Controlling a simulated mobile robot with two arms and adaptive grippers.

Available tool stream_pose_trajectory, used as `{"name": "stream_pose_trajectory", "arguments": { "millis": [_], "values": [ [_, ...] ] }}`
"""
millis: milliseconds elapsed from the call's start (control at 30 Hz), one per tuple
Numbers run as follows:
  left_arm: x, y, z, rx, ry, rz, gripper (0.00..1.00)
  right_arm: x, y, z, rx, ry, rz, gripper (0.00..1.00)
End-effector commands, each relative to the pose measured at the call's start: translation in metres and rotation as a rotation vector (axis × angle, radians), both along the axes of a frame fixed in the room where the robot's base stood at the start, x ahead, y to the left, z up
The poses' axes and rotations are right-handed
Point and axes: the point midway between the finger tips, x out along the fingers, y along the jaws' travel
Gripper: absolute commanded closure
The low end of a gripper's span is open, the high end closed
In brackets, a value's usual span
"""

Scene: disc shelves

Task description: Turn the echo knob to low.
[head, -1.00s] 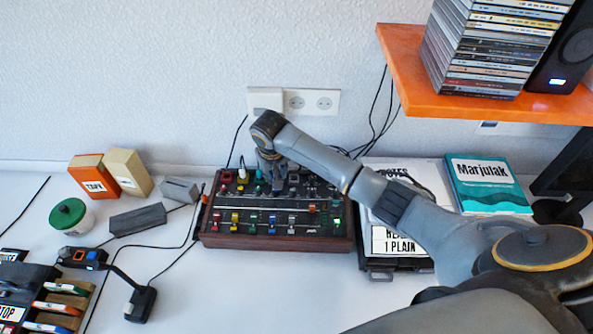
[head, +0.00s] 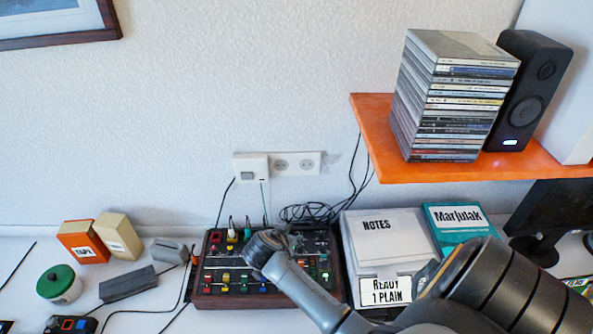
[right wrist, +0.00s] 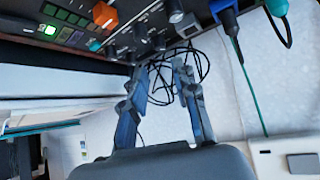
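The mixer (head: 205,292), a dark box with a wooden rim and rows of colored knobs and sliders, sits on the table against the wall. My right gripper (head: 291,241) is over its back part, with my arm covering some of the controls. In the right wrist view my right gripper (right wrist: 163,68) has its two fingers apart, with only cables and wall behind the gap. Dark knobs (right wrist: 157,40) of the mixer (right wrist: 122,30) lie just beyond the fingertips. I cannot read which knob is echo or its setting. My left gripper is not in view.
Blue and green plugs (right wrist: 222,8) stand up from the mixer near the fingers. Loose cables (head: 315,213) lie behind it. A NOTES box (head: 380,250) stands close on the right. An orange shelf (head: 375,140) with CDs and a speaker (head: 520,90) overhangs at right.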

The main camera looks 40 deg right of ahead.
Motion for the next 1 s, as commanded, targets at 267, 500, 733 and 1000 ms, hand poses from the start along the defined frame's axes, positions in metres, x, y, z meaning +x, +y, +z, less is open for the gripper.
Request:
{"name": "stream_pose_trajectory", "arguments": {
  "millis": [267, 500, 733, 1000],
  "values": [
    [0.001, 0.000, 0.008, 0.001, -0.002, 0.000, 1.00, 0.019, -0.037, -0.040, -0.002, 0.003, 0.001, 0.71],
    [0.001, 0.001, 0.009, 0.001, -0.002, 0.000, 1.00, 0.028, -0.054, -0.060, -0.001, 0.001, 0.001, 0.71],
    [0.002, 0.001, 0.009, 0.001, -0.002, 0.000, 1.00, 0.030, -0.057, -0.065, 0.001, 0.000, 0.002, 0.71],
    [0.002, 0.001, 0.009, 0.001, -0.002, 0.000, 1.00, 0.030, -0.057, -0.065, 0.001, 0.000, 0.002, 0.92]
  ]
}}
